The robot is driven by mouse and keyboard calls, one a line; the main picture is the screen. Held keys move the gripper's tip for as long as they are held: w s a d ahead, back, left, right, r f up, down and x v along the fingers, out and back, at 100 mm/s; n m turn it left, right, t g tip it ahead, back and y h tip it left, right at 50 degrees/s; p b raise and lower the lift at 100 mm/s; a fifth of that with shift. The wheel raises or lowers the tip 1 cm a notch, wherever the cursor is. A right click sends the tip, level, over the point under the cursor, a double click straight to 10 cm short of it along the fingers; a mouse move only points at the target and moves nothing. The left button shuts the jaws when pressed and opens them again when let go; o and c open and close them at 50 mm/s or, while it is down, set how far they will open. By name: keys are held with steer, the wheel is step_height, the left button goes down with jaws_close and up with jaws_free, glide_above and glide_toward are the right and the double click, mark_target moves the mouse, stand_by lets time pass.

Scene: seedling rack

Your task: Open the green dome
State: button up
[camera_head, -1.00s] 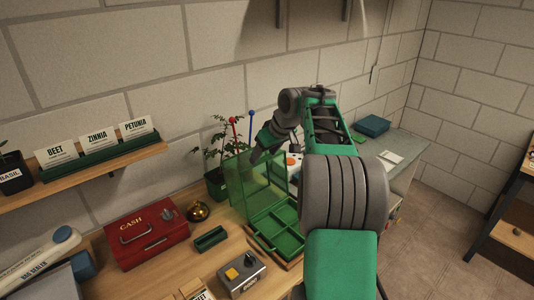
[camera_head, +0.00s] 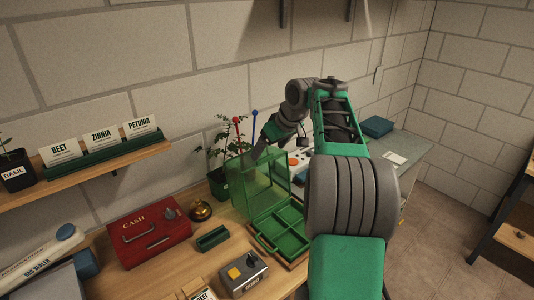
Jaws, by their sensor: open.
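The green dome (camera_head: 252,190) is a see-through green cover. It stands tilted up at the back of a green tray (camera_head: 268,234) with several compartments, and the tray's inside is uncovered. My gripper (camera_head: 257,153) is at the dome's upper edge, behind or against it. Its fingertips are small and partly seen through the green, so I cannot tell whether they touch the dome. Nothing shows held in it.
A potted plant (camera_head: 217,183) stands just left of the dome. A red cash box (camera_head: 148,232), a brass bell (camera_head: 201,210), a small green box (camera_head: 212,238) and a grey switch box (camera_head: 243,273) stand left of and before the tray. A wall shelf (camera_head: 101,180) is at left.

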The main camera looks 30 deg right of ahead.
steer(key=v, duration=0.5)
